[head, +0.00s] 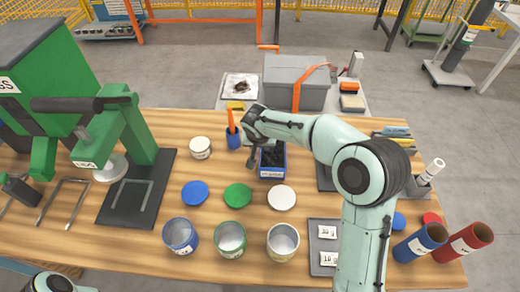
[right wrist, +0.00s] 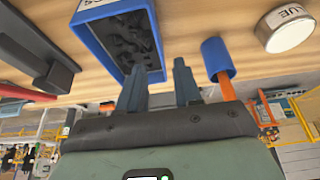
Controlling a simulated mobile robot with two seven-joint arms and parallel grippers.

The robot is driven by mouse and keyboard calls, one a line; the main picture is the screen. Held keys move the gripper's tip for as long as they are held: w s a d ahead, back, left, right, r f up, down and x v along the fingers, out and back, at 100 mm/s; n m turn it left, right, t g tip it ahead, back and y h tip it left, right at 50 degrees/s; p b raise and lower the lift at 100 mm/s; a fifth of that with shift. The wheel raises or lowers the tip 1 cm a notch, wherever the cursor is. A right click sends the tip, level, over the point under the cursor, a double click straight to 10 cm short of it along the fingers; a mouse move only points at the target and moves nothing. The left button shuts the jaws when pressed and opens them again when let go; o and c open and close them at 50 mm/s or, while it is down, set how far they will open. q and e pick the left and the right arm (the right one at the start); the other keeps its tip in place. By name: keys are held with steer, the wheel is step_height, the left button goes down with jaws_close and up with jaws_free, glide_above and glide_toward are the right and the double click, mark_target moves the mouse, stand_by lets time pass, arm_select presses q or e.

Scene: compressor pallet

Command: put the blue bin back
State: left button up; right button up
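The blue bin (head: 271,173) stands on the wooden table in the middle of the head view, with dark small parts inside and a white label on its front. In the right wrist view the bin (right wrist: 158,60) is at the upper left. My right gripper (right wrist: 159,66) is open, its two fingers apart. One finger overlaps the bin's near edge in that view and the other is to its right; I cannot tell whether they touch it. In the head view the right gripper (head: 262,143) is at the bin's back edge, partly hidden by its own wrist. My left gripper is out of view.
A blue cup (head: 233,139) with an orange-handled tool stands close left of the bin. Blue, green and white discs (head: 238,195) and several open cans (head: 231,239) are in front. A grey lidded box (head: 292,82) stands behind. A green press (head: 120,130) is at left.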

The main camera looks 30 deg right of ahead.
steer(key=shift+v, duration=1.15)
steer(key=s+d+r+b, duration=0.1)
steer(key=s+d+b, duration=0.2)
steer(key=s+d, duration=0.3)
glide_toward(273, 157)
steer(key=s+d, duration=0.2)
steer(key=d, duration=0.1)
steer(key=shift+d+p+x, duration=0.2)
steer(key=shift+x, duration=0.95)
steer(key=shift+d+p+x, duration=0.15)
steer(key=shift+x, duration=1)
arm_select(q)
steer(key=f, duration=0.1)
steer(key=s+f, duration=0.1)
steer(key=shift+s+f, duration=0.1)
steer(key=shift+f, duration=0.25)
arm_select(e)
steer(key=shift+r, duration=0.15)
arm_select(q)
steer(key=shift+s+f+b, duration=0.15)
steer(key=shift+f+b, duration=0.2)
arm_select(e)
steer(key=shift+f, duration=0.25)
steer(key=shift+c, duration=0.3)
jaws_close()
